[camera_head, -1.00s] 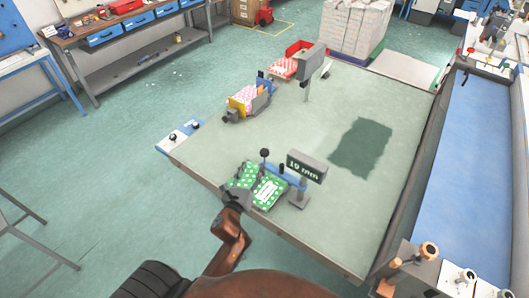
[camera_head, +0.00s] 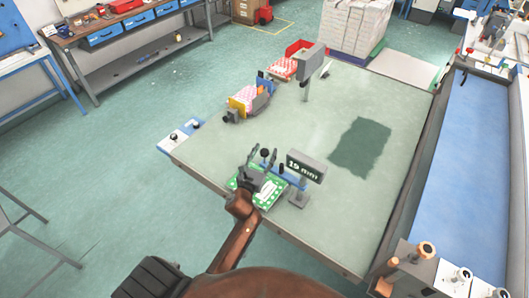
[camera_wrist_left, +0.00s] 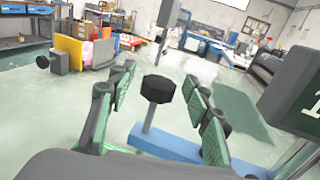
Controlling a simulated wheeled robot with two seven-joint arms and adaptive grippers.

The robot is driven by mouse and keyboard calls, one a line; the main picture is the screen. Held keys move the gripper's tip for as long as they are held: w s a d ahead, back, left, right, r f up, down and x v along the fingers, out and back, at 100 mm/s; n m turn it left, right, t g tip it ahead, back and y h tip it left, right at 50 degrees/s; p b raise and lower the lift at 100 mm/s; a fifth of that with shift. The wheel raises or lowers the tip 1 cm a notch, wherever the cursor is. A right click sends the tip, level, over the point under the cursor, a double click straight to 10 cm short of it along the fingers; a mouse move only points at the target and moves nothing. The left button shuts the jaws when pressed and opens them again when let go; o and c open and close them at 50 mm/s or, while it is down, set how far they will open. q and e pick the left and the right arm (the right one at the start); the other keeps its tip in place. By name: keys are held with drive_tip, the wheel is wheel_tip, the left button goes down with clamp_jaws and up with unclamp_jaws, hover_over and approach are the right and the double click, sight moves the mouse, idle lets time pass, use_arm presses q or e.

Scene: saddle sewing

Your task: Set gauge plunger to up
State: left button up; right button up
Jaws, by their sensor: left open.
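The gauge is a blue bar (camera_head: 291,180) on a grey stand, with a dark display (camera_head: 306,167) that reads 19 mm. Its plunger has a round black knob (camera_head: 265,153), which also shows in the left wrist view (camera_wrist_left: 158,89) on a short grey stem above the blue bar (camera_wrist_left: 175,150). My left gripper (camera_head: 263,151) is open, with one finger on each side of the knob. In the left wrist view its fingers (camera_wrist_left: 163,100) stand apart from the knob. A green polka-dot piece (camera_head: 268,190) lies under the gauge, partly hidden by my gripper.
A clamp-like holder with pink and yellow pieces (camera_head: 240,101) stands farther back on the table (camera_head: 290,130). A grey post device (camera_head: 311,60) and a red tray (camera_head: 297,47) are behind it. The table's middle is mostly clear.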

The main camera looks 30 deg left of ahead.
use_arm(q)
drive_tip(key=shift+c, duration=0.5)
clamp_jaws()
